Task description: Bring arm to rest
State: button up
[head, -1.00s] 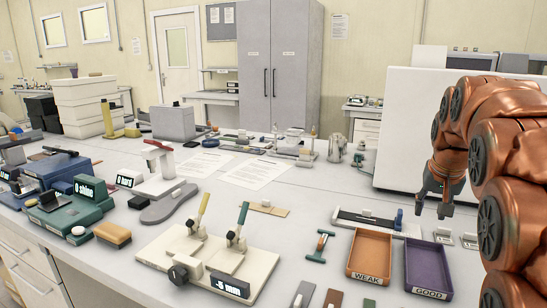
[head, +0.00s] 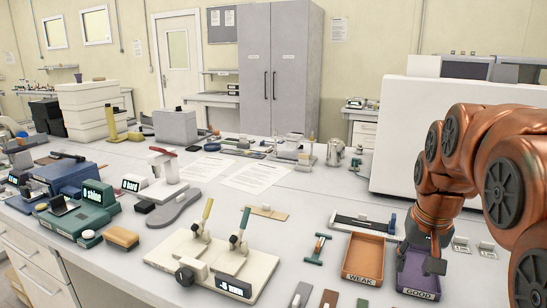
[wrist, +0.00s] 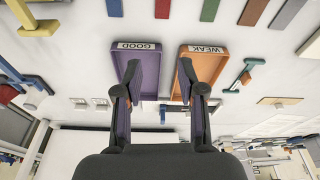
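My copper-coloured arm reaches in from the right in the head view. My gripper (head: 432,262) hangs over the far part of the purple tray marked GOOD (head: 418,283) and hides some of it. In the wrist view my gripper (wrist: 158,72) has its two fingers apart with nothing between them. There the purple GOOD tray (wrist: 147,76) and the orange tray marked WEAK (wrist: 208,64) lie below the fingers. The orange tray (head: 364,258) also shows left of the gripper in the head view. Both trays look empty.
A cream board with two levered clamps (head: 190,260) stands at front centre. Teal and blue testers (head: 85,215) and a grey sole (head: 174,208) are on the left. A large white box (head: 400,140) stands behind my arm. Flat coloured strips (head: 330,299) lie at the front edge.

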jog(key=s+a+f+n+g+p, duration=0.1)
jog(key=s+a+f+p, duration=0.1)
jog(key=s, duration=0.6)
jog(key=s+a+f+n+g+p, duration=0.1)
jog(key=s+a, duration=0.3)
jog(key=s, duration=0.5)
jog(key=s+a+f+n+g+p, duration=0.1)
jog(key=s+a+f+g+p, duration=0.1)
jog(key=s, duration=0.6)
jog(key=shift+s+a+f+y+p, duration=0.15)
jog(key=shift+a+f+y+p, duration=0.2)
jog(key=shift+a+p, duration=0.4)
